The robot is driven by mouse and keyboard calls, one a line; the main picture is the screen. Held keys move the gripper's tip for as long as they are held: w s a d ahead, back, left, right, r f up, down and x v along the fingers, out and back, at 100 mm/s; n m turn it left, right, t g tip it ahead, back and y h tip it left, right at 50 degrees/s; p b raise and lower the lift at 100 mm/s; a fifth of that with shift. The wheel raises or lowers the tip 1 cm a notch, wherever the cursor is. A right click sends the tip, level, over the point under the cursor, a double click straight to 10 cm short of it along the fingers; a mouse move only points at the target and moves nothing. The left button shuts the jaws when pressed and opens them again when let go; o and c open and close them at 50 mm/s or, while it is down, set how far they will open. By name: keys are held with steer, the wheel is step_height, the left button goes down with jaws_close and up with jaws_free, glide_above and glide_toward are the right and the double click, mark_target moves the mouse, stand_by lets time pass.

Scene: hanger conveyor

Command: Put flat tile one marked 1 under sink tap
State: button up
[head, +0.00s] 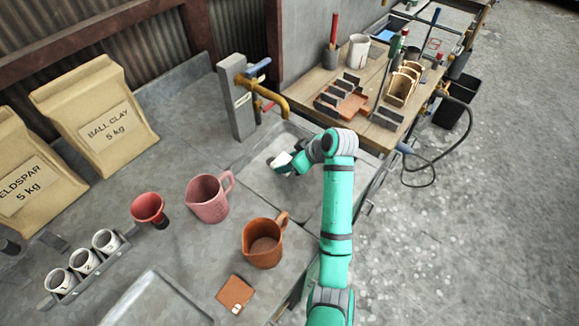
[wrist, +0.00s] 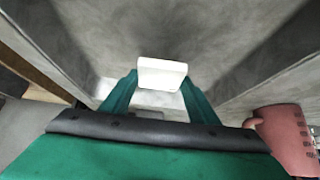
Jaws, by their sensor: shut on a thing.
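My gripper (head: 286,165) is over the grey sink basin (head: 262,148), a little below and in front of the brass sink tap (head: 272,92). It is shut on a small white flat piece (head: 281,159), which also shows between the green fingers in the wrist view (wrist: 162,73). I cannot read any mark on this piece. Grey basin walls surround it in the wrist view. A brown flat tile (head: 233,288) with a small pale patch lies on the counter at the front; I cannot read its mark.
An orange-brown jug (head: 264,243), a pink jug (head: 207,199) and a red funnel-like cup (head: 148,208) stand on the counter left of my arm. Numbered white cups (head: 84,262) sit in a rack. A wooden bench (head: 330,82) with tools stands beyond the sink.

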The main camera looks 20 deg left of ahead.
steer(key=shift+w+f, duration=0.35)
steer(key=shift+f, duration=1.5)
steer(key=shift+f, duration=0.15)
steer(key=o, duration=1.2)
steer(key=shift+r, duration=0.25)
steer(key=v, duration=1.2)
steer(key=shift+f, duration=0.1)
